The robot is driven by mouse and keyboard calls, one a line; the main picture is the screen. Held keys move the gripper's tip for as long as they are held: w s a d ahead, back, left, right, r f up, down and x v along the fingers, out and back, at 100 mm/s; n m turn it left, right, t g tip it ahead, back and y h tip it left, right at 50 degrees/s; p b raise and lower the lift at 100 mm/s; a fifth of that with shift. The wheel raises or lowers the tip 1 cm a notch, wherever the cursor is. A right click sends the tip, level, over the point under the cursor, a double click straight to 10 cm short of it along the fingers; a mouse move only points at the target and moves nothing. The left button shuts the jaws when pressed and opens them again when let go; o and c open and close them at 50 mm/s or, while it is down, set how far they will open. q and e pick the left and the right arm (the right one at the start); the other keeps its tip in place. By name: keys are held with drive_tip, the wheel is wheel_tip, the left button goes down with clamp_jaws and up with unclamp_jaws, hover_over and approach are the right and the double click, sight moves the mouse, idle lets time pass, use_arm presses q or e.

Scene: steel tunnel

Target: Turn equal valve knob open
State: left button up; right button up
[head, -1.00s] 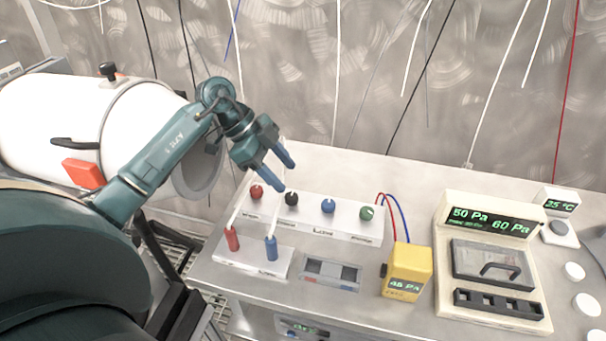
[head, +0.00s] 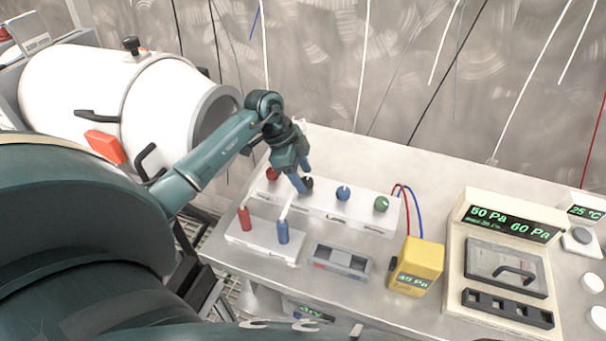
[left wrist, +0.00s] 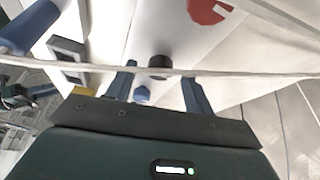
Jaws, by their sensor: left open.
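A white valve box (head: 335,217) on the steel bench carries a row of knobs: red (head: 272,174), black (head: 308,183), blue (head: 343,193) and green (head: 381,204). Their labels are too small to read surely. My left gripper (head: 302,176) is open and points down at the black knob, partly covering it. In the left wrist view the black knob (left wrist: 160,66) lies between the two spread fingers (left wrist: 158,85), not visibly clamped. There the red knob (left wrist: 208,10) is above it and the blue knob (left wrist: 142,93) below. My right gripper is not in view.
In front of the box stand a panel with red (head: 244,217) and blue (head: 283,231) levers, a grey tray (head: 340,262) and a yellow gauge (head: 416,266). A pressure display unit (head: 505,262) is right. A white cylinder (head: 75,95) stands left. A cable (left wrist: 90,68) crosses the wrist view.

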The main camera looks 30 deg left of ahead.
use_arm(q)
drive_tip(key=shift+w+d+f, duration=0.1)
drive_tip(key=shift+d+f, duration=0.05)
drive_tip(key=shift+f, duration=0.3)
drive_tip(key=c, duration=1)
drive_tip(key=shift+o, duration=0.2)
